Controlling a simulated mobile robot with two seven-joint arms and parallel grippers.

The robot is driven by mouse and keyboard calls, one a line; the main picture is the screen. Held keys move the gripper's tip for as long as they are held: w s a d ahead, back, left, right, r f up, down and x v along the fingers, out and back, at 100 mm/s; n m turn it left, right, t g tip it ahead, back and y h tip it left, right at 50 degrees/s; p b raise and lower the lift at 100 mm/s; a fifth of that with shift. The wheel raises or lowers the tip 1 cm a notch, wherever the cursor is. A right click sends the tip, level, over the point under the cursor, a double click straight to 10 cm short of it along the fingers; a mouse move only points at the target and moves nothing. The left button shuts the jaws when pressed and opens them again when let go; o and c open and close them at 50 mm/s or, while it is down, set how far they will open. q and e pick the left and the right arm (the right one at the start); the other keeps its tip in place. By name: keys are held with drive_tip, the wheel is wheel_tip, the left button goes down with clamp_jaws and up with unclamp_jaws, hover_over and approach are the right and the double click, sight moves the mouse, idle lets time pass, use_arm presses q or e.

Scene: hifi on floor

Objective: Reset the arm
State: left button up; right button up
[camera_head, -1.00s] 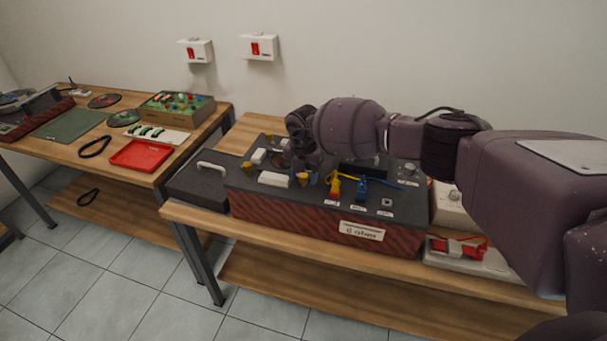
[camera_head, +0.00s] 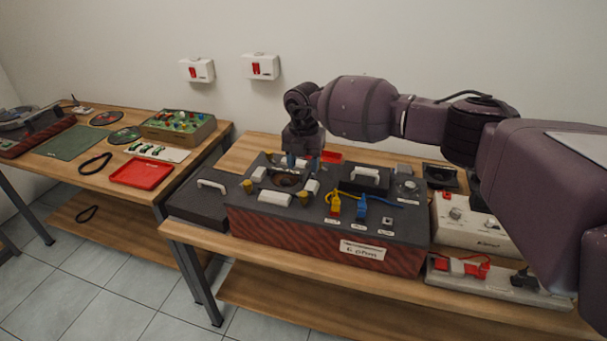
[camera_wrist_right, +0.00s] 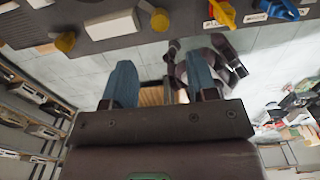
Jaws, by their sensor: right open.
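My right arm (camera_head: 360,108) reaches in from the right, across the dark box with red patterned sides (camera_head: 320,228) on the wooden bench. My right gripper (camera_head: 303,161) points down above the rear left part of the box top, near a round opening (camera_head: 286,181). In the right wrist view its two blue fingers (camera_wrist_right: 160,86) are apart with nothing between them. A strip of the box top (camera_wrist_right: 180,14) with yellow knobs crosses the upper edge of that view. My left gripper is not in view.
Yellow and blue plugs (camera_head: 361,206) with leads stand on the box top. A black case with a white handle (camera_head: 203,197) lies left of it, and a white device (camera_head: 468,224) stands right. A second table (camera_head: 105,169) holds a red tray (camera_head: 142,173). The air above the box's front is clear.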

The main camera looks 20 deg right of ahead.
drive_tip(key=shift+r, duration=0.3)
